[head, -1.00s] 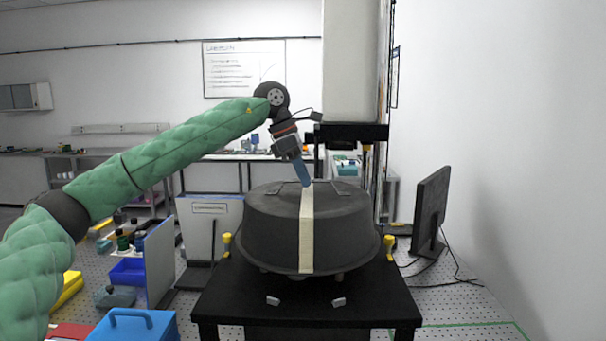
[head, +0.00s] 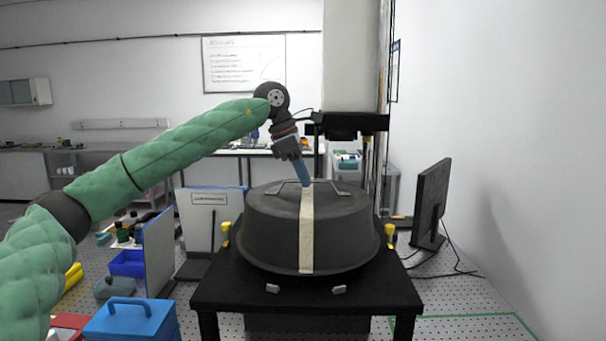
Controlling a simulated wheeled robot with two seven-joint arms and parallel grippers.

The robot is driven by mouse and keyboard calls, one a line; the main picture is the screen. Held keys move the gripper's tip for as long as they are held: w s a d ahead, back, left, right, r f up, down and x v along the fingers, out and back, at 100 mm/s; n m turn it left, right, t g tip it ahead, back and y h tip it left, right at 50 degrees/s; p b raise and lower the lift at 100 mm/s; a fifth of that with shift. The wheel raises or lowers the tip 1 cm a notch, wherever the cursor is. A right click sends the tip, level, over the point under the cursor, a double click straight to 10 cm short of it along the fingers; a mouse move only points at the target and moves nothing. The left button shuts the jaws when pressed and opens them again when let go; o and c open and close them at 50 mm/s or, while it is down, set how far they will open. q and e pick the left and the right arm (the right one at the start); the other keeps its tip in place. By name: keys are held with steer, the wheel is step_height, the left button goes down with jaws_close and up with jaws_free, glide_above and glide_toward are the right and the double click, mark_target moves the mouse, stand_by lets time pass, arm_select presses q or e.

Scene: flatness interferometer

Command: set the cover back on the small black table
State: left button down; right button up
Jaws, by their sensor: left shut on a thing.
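The cover is a dark grey round dome (head: 262,228) with a pale strip down its front and a wire handle on top. It is over the small black table (head: 235,292) in the middle of the head view. Its rim looks close to the tabletop; I cannot tell whether it touches all round. My left gripper (head: 306,184), with blue fingers, reaches down to the top of the cover at the handle and is shut on it. The fingertips' exact grip is partly hidden. My right gripper is not in view.
Yellow-topped posts (head: 390,232) stand at both sides of the cover. A monitor (head: 430,203) stands at the right. A blue toolbox (head: 132,320) and upright panels (head: 159,250) are at the left. A tall column rises behind.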

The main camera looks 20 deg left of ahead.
arm_select(q)
steer(key=shift+f, duration=0.25)
stand_by(0.5)
steer(key=shift+f+b, duration=1.05)
steer(key=shift+f, duration=0.2)
stand_by(0.7)
steer(key=c, duration=1.2)
jaws_free()
steer(key=shift+o, duration=0.2)
